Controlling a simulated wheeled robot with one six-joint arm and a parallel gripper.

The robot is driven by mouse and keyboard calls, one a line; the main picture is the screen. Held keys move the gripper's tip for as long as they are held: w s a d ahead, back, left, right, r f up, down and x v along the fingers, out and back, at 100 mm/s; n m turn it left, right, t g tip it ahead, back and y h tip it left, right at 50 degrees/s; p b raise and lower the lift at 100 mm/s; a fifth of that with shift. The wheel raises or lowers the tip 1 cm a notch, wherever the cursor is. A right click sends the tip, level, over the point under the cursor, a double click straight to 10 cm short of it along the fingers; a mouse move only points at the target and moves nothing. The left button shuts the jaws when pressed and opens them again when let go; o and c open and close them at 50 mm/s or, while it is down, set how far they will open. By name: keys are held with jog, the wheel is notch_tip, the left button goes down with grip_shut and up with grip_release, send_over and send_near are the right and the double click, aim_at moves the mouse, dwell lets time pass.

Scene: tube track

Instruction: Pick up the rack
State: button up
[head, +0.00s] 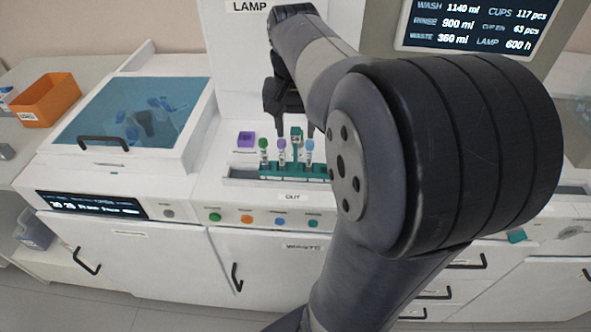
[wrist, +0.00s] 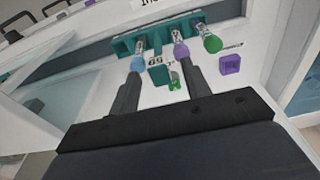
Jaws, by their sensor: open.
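The teal rack (head: 268,168) stands in the tray slot above the OUT label in the head view. It holds three upright tubes with green, purple and light blue caps. A teal upright piece with a white label (head: 297,137) rises behind the tubes. In the wrist view the rack (wrist: 121,46) is near the top, with the tube caps toward the camera. My gripper (head: 293,126) is open and empty, pointing down just above the rack. In the wrist view its two fingers (wrist: 160,72) are on either side of the labelled piece; I cannot tell if they touch it.
A small purple block (head: 246,139) sits left of the rack. A blue-tinted lid (head: 135,112) covers a bin to the left, with an orange box (head: 46,99) beyond. Buttons (head: 248,219) line the front panel below. My arm hides the right of the tray.

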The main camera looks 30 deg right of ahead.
jog(key=shift+f, duration=0.25)
jog(key=shift+c, duration=0.5)
grip_shut()
